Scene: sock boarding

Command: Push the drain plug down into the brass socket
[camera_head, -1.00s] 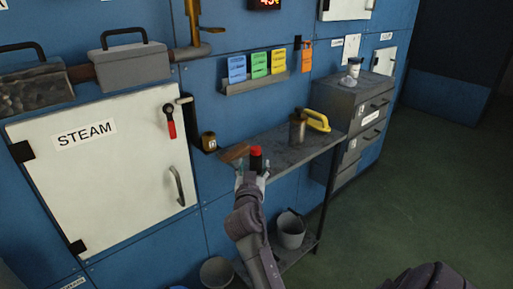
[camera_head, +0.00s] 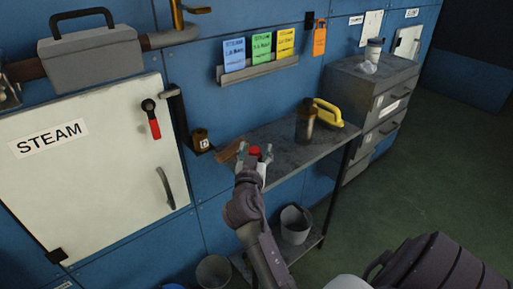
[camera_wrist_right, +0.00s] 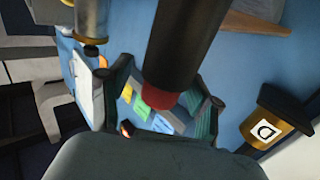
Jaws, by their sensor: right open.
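A small brass piece with a "D" label (camera_head: 200,141) sits by a dark bracket on the blue wall, left of the shelf. In the right wrist view it shows with a wide dark cap (camera_wrist_right: 277,118). I cannot tell plug from socket inside it. My right gripper (camera_head: 254,155) is open at the shelf's front left, right of the brass piece and apart from it. A dark cylinder with a red end (camera_wrist_right: 182,45) lies between its fingers in the right wrist view; its red end (camera_head: 255,150) shows in the head view. I cannot tell whether the fingers touch it.
A white STEAM door (camera_head: 90,165) stands left, a grey cabinet (camera_head: 345,88) right. Buckets (camera_head: 295,224) are below. The shelf's middle is clear.

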